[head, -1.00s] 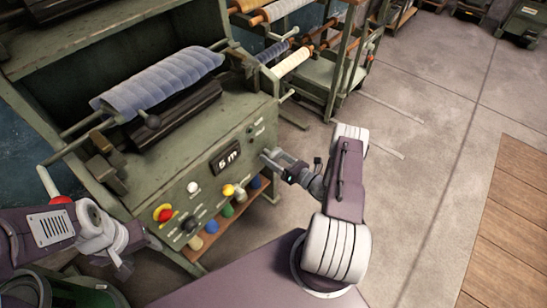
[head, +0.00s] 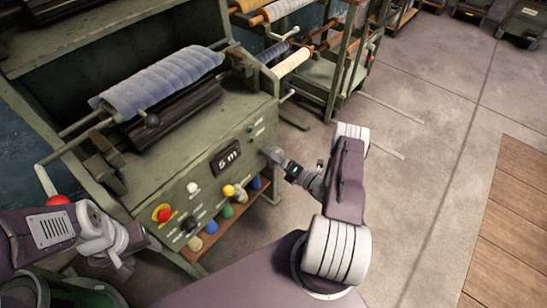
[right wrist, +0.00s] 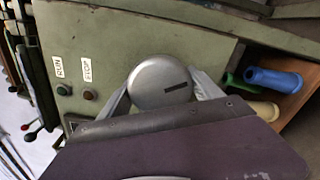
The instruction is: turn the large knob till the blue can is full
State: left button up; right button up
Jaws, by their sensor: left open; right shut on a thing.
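The large knob (right wrist: 160,84) is a round grey disc with a dark slot in its face, on the front panel of a green machine (head: 150,185). My right gripper (right wrist: 163,92) is shut on it, one finger on each side. In the head view the right gripper (head: 273,155) is at the panel's right end and hides the knob. No filling blue can shows clearly; a blue, hollow-ended piece (right wrist: 272,80) lies on the lower shelf, and another blue piece (head: 211,227) is there. My left gripper (head: 122,268) is open and empty, left of the panel.
A display (head: 226,157) appears to read 5 m. Red (head: 162,213), yellow and white controls sit on the panel. RUN and STOP buttons (right wrist: 89,95) are beside the knob. A blue-grey roll (head: 160,80) lies above. Floor to the right is open.

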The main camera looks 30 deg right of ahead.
dwell(0.5)
jog(key=o, duration=1.4)
jog(key=p+v, duration=0.1)
jog(key=v, duration=0.8)
